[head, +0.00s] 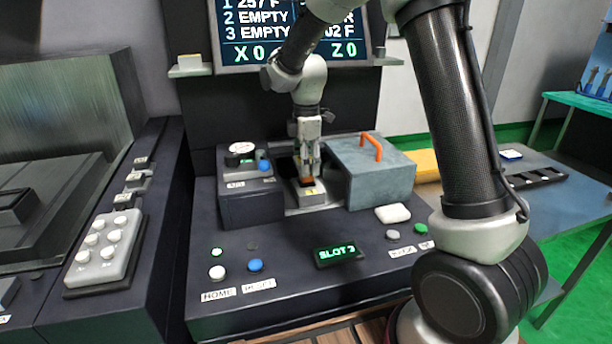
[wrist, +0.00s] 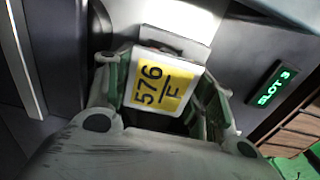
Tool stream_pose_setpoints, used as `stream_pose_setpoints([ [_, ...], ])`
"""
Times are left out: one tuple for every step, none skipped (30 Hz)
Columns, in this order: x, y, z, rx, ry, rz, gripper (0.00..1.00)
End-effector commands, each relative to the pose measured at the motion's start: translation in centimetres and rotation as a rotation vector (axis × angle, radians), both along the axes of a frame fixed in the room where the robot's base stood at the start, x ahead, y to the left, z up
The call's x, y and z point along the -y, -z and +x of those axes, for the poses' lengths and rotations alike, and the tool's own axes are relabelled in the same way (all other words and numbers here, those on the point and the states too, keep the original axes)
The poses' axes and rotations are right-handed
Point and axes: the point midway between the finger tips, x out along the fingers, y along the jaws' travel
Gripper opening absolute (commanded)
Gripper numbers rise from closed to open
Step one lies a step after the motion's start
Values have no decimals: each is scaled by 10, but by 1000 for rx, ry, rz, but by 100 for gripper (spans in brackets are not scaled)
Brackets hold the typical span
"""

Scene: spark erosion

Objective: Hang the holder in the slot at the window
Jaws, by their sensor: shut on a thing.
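My gripper (head: 308,162) points down into the window (head: 291,208), a narrow opening between the gauge box and a grey-blue block with an orange handle. It is shut on the holder (head: 308,182), whose orange-brown part shows just under the fingers. In the wrist view the holder's white and yellow label (wrist: 162,82), reading 576 F, lies between both green-edged fingers. A pale metal piece with a small yellow mark (head: 312,192) is right below the holder; whether they touch or the holder is seated in a slot, I cannot tell.
The gauge box (head: 250,205) stands close on the left and the grey-blue block (head: 375,180) close on the right. A green display (head: 337,252) reads SLOT 3. Buttons (head: 255,265) line the front panel. A screen (head: 290,40) hangs behind my arm.

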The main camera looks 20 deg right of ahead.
Motion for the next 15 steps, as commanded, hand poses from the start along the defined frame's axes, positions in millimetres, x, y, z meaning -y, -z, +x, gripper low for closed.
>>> stream_pose_setpoints([
  [0,3,0,1,0,0,9],
  [0,5,0,0,0,0,9],
  [0,9,0,0,0,0,9],
  [0,13,0,-1,0,0,9],
  [0,17,0,-1,0,0,9],
  [0,24,-1,-3,1,-1,9],
  [0,28,0,-2,1,0,9],
  [0,32,0,-1,1,0,9],
  [0,36,0,-1,1,0,9],
  [0,38,0,0,1,0,9],
  [0,38,0,1,1,1,9],
  [0,38,0,2,1,1,9],
  [0,38,1,3,1,1,9],
  [0,38,0,3,1,1,9],
  [0,38,0,2,1,1,9],
])
